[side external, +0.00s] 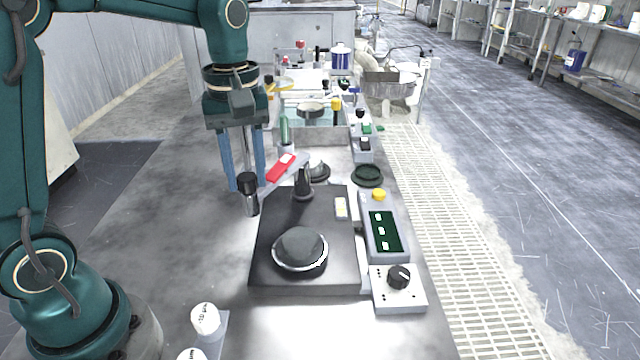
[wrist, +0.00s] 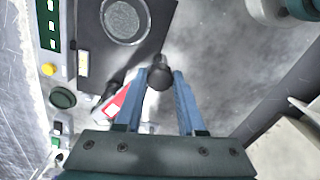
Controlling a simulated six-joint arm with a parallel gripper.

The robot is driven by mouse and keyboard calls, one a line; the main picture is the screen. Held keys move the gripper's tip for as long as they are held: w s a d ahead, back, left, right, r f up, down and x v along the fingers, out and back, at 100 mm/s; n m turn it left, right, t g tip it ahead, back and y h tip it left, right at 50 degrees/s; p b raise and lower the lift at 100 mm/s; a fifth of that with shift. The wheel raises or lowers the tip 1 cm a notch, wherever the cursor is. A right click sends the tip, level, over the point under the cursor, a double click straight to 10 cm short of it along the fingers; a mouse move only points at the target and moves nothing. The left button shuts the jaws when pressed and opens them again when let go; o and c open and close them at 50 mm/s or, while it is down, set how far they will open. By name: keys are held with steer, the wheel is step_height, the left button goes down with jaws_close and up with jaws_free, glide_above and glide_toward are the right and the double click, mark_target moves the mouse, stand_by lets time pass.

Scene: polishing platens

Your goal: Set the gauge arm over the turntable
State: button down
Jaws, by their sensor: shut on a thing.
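The turntable (side external: 300,250) is a round grey disc with a bright rim on a dark square base (side external: 265,268); it also shows at the top of the wrist view (wrist: 125,20). The gauge arm (side external: 268,189) is a grey bar with a red label (side external: 281,168), slanting behind the base's back left corner. Its black head (side external: 249,190) hangs left of the base, off the disc. My gripper (side external: 247,186) points down with its blue fingers shut on this head. In the wrist view the head (wrist: 159,76) sits between the fingertips. The arm's far end is partly hidden.
A dark cone-shaped post (side external: 303,184) stands on the base's back edge. A control panel (side external: 384,230) and a knob box (side external: 398,288) lie right of it. White-capped bottles (side external: 205,318) stand at front left. The bench left of the base is clear.

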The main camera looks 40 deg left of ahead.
steer(key=w+d+n, duration=0.4)
steer(key=d+n, duration=0.2)
steer(key=d, duration=0.1)
steer(key=shift+w, duration=0.15)
stand_by(0.5)
steer(key=c, duration=0.5)
jaws_free()
steer(key=shift+r, duration=2.6)
